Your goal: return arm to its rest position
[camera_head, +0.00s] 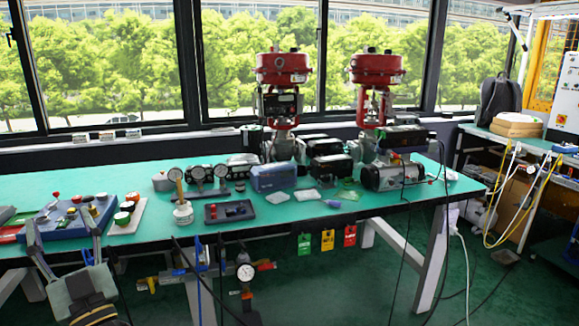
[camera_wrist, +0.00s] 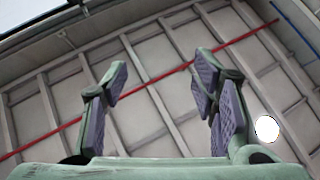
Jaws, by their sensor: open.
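My gripper (camera_head: 63,228) is at the bottom left of the head view, in front of the left end of the green table (camera_head: 125,172). Its two fingers point upward and stand wide apart with nothing between them. In the wrist view the same open gripper (camera_wrist: 158,82) shows its purple finger pads against a grey panelled ceiling (camera_wrist: 150,115) with a red pipe. The rest of my arm is not clearly visible.
A blue box with buttons (camera_head: 72,216) lies on the table just behind my gripper. Gauges (camera_head: 198,174) and two red-topped valves (camera_head: 284,66) stand farther right. Hoses and a gauge (camera_head: 245,271) hang at the table's front. Green floor at the lower right is mostly free.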

